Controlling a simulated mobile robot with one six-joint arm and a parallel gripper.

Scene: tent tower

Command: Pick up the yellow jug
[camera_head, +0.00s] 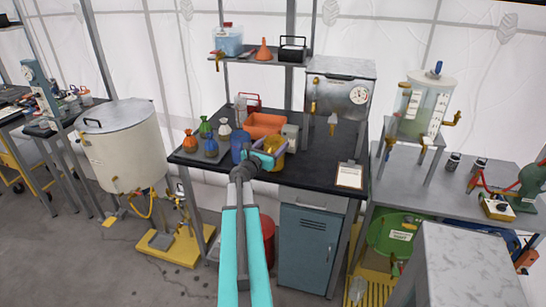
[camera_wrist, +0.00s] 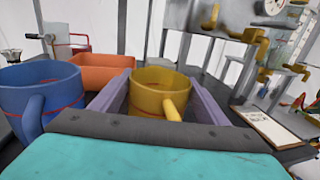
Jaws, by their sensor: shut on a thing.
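The yellow jug (camera_wrist: 150,92) stands upright between the two purple fingers of my gripper (camera_wrist: 165,100) in the wrist view, with its handle towards the camera on the right side. In the head view the yellow jug (camera_head: 276,145) shows at the front of the black bench, partly hidden by my gripper (camera_head: 265,160). My gripper is shut on the yellow jug. I cannot tell whether the jug's base touches the bench top.
A blue jug (camera_wrist: 38,95) stands close on the left. An orange bin (camera_wrist: 103,70) is behind. A clipboard (camera_head: 349,175) lies to the right. A metal box with a gauge (camera_head: 340,90) stands behind right.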

